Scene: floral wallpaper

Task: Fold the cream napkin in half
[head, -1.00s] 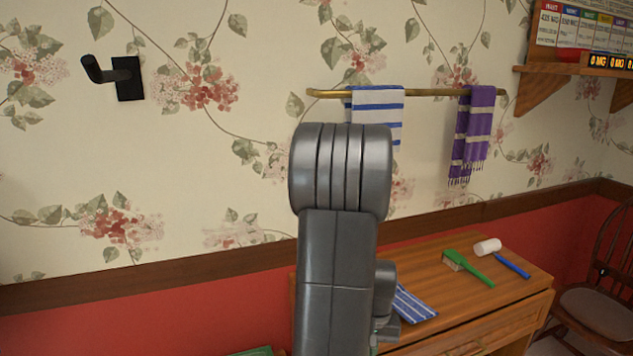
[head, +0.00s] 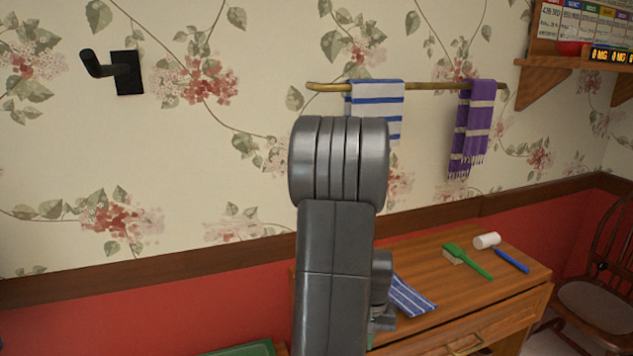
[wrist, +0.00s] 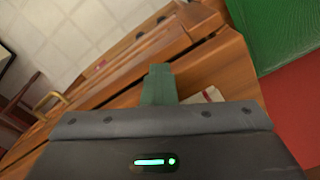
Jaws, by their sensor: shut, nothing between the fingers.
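A small piece of pale cream cloth with a red stripe (wrist: 207,96) shows in the wrist view on the wooden dresser top, just right of my gripper. It looks like the cream napkin, but the gripper body hides most of it. In the head view my arm blocks the place where it lies. My gripper (wrist: 158,76) is shut and empty, its greenish fingers together over the dresser top. I cannot tell whether they touch the wood or the cloth.
The wooden dresser (head: 440,270) also holds a blue-and-white striped cloth (head: 411,296), a green brush (head: 468,262) and a white-headed blue mallet (head: 510,260). A green object (wrist: 275,30) stands beside the dresser. Two towels hang on a brass rail (head: 430,86). A chair (head: 600,300) is at right.

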